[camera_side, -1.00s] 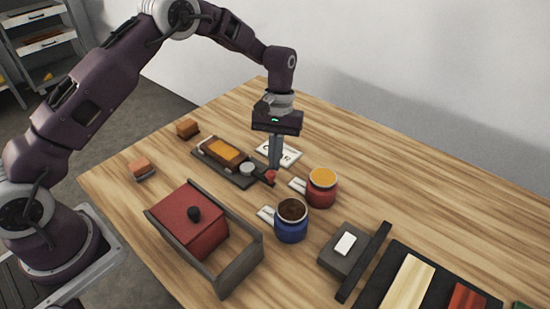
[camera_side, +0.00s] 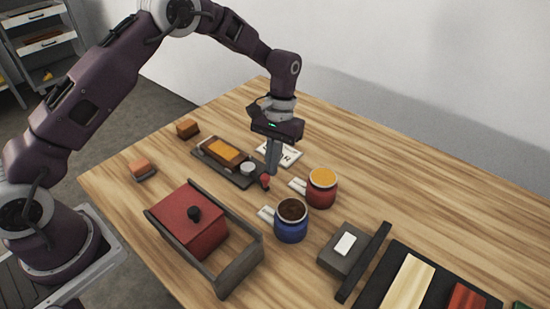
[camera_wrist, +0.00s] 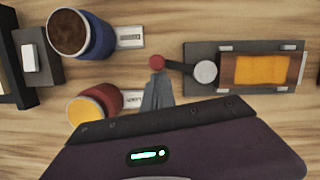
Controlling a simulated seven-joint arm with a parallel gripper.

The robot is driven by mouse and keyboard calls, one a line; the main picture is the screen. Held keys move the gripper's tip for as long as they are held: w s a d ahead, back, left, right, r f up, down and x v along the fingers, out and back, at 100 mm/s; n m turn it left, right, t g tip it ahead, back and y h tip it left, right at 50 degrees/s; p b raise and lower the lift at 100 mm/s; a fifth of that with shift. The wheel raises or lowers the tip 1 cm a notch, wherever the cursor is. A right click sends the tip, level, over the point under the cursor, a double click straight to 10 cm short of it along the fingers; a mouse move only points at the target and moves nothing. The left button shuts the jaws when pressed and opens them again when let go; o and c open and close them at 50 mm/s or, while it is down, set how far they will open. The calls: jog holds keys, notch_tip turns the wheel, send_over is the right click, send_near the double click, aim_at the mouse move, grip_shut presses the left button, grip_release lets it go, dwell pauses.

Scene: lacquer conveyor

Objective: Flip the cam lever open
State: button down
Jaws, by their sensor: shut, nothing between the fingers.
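The cam lever (camera_wrist: 178,66) is a short dark arm ending in a red knob (camera_wrist: 157,62); the knob also shows in the side view (camera_side: 265,181). The lever runs from a round grey pivot (camera_wrist: 205,72) on a dark base plate (camera_wrist: 200,50). The plate bears a brown wooden block with an amber panel (camera_wrist: 262,70). My gripper (camera_side: 270,172) is shut and empty, pointing down and slightly tilted. Its fingertips, in the wrist view (camera_wrist: 158,80), are right beside the knob; I cannot tell if they touch it.
A red jar with orange contents (camera_side: 322,188) and a blue jar with dark contents (camera_side: 291,222) stand close to the lever. A white card (camera_side: 288,155) lies behind my gripper. A red box in a grey frame (camera_side: 190,218) is at the front. The table's back right is clear.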

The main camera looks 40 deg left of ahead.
jog(key=s+m, duration=0.2)
jog(key=m, duration=0.1)
jog(key=shift+s+m+y, duration=0.15)
jog(key=shift+m+y, duration=0.25)
jog(key=s+m, duration=0.2)
jog(key=m, duration=0.1)
jog(key=shift+a+m+y, duration=0.3)
jog(key=shift+y, duration=0.1)
jog(key=shift+s+a+m+t+y, duration=0.35)
jog(key=shift+s+m, duration=0.35)
jog(key=shift+m, duration=0.5)
jog(key=shift+s+a+m+t+y, duration=0.15)
jog(key=shift+s+a+m, duration=0.25)
jog(key=shift+m, duration=0.45)
jog(key=shift+s+a+m+t+y, duration=0.1)
jog(key=shift+s+a+m, duration=0.25)
jog(key=shift+m, duration=0.5)
jog(key=shift+a, duration=0.2)
jog(key=w+d, duration=0.1)
jog(key=d, duration=0.1)
jog(key=w+d, duration=0.1)
jog(key=w, duration=0.1)
jog(key=shift+d+r, duration=0.4)
jog(key=v, duration=0.9)
jog(key=shift+s+a+r, duration=0.1)
jog(key=shift+s+r, duration=0.05)
